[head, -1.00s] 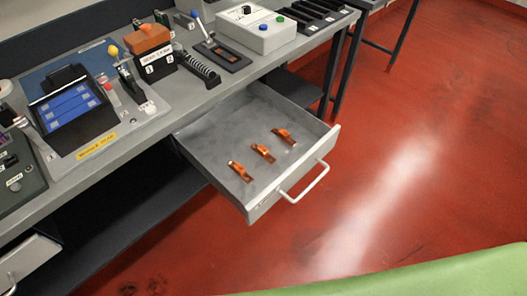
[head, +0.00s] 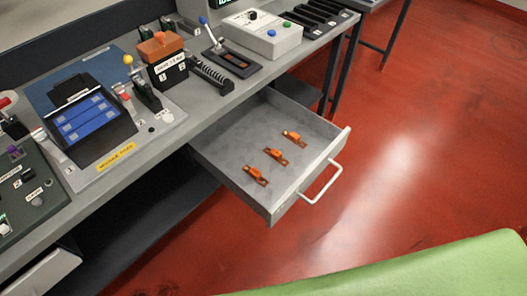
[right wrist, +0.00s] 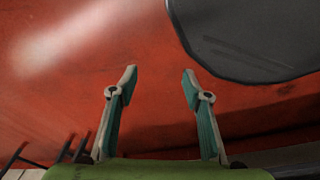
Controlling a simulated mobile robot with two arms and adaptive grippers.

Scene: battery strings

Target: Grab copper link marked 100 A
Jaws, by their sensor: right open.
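Three copper links lie in a row in the open grey drawer (head: 228,150) in the head view: a near one (head: 255,175), a middle one (head: 275,156) and a far one (head: 294,138). Their markings are too small to read, so I cannot tell which is the 100 A link. My right gripper (right wrist: 160,80) is open and empty in the right wrist view, above red floor, with no link in that view. Neither gripper shows in the head view.
The workbench (head: 150,140) carries a module with a blue screen (head: 85,118), an orange-topped block (head: 163,58), a lever switch (head: 228,58) and a white button box (head: 262,35). The drawer's white handle (head: 322,186) sticks out over open red floor (head: 400,170). A second drawer (head: 40,275) is at lower left.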

